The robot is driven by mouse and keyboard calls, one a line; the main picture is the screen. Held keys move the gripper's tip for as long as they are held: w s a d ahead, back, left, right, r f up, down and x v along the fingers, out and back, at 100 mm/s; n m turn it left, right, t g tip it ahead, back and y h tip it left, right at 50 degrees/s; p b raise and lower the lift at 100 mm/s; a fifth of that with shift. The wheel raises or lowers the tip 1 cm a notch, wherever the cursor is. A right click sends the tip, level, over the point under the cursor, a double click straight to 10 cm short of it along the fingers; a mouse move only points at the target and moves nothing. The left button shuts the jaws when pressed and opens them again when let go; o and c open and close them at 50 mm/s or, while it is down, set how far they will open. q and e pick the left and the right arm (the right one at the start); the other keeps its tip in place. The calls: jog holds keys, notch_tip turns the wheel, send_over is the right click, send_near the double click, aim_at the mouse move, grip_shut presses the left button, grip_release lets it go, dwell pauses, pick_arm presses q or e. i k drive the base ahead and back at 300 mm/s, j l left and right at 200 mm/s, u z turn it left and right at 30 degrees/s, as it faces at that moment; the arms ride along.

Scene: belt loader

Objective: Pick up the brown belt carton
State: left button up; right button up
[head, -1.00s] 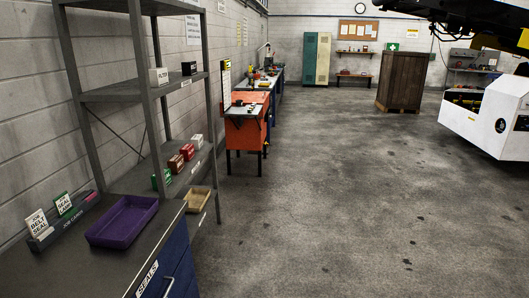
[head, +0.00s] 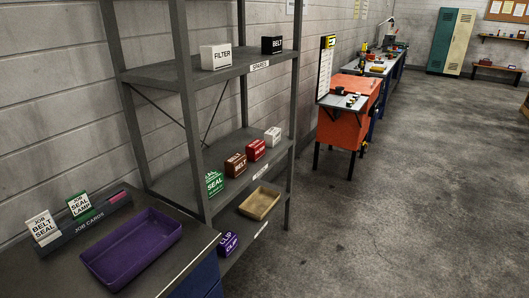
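The brown belt carton (head: 236,165) stands on the middle shelf of the grey rack, its label reading BELT. It sits between a green SEAL carton (head: 214,183) on its left and a red carton (head: 256,150) on its right. A white carton (head: 272,136) stands farther right in the same row. A black carton (head: 271,45), also labelled BELT, is on the upper shelf beside a white FILTER carton (head: 216,57). Neither of my grippers is in view.
The grey rack (head: 190,130) has an upright post in front of the shelves. A purple tray (head: 172,262) and a job card holder (head: 88,222) are on the bench at lower left. A tan tray (head: 260,203) and purple CLIP carton (head: 229,243) are on the lower shelf. Open floor (head: 400,220) lies right.

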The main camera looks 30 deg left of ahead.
aim_at(236, 164)
jog(key=i+l+u, duration=0.1)
jog(key=i, duration=1.55)
